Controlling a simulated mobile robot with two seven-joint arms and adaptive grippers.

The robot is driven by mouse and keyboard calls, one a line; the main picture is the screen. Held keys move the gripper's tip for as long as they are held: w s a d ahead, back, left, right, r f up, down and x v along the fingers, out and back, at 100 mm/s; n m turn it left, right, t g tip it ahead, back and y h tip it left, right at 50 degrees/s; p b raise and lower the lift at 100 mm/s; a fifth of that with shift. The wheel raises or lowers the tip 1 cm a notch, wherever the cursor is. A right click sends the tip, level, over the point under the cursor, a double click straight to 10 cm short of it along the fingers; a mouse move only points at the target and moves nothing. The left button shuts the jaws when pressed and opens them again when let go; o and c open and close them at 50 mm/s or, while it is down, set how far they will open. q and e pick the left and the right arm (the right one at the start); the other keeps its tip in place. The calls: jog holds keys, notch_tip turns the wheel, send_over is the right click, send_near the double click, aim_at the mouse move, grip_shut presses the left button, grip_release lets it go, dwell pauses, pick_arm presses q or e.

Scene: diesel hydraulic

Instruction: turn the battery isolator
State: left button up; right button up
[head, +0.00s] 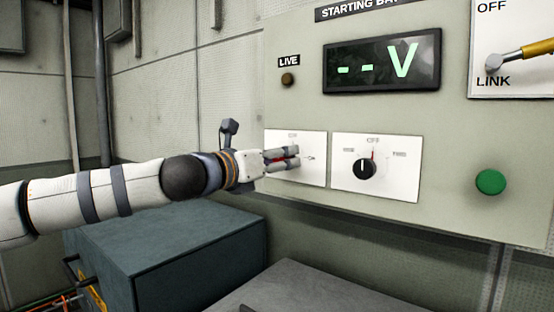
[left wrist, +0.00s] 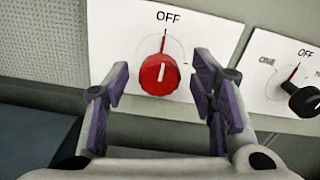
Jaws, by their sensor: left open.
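The battery isolator is a red round knob (left wrist: 160,75) on a white plate (head: 315,175) at the left of the panel. In the left wrist view its pointer line is up at the OFF label (left wrist: 168,17). My left gripper (head: 291,158) is open in front of the plate. In the left wrist view its fingers (left wrist: 160,90) stand on either side of the red knob, with gaps between; I cannot tell how far they reach around it. In the head view the gripper mostly hides the knob. My right gripper is not in view.
A black selector knob (head: 365,168) on its own plate is close at right. Above are a dark display (head: 382,62) showing "-- V" and a LIVE lamp (head: 288,79). A green button (head: 490,182) is at right. Dark boxes (head: 170,255) stand below the arm.

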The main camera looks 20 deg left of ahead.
pick_arm(q)
jog(key=shift+w, duration=0.1)
jog(key=shift+c, duration=0.6)
jog(key=c, duration=1)
jog(key=shift+m, duration=0.3)
jog(key=m+p, duration=0.1)
jog(key=m, duration=1.6)
jog(key=shift+p, duration=0.4)
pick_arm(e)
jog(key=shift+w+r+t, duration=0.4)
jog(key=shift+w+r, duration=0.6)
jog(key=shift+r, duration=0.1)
pick_arm(q)
jog(key=shift+f+m, duration=0.1)
jog(key=shift+m, duration=0.2)
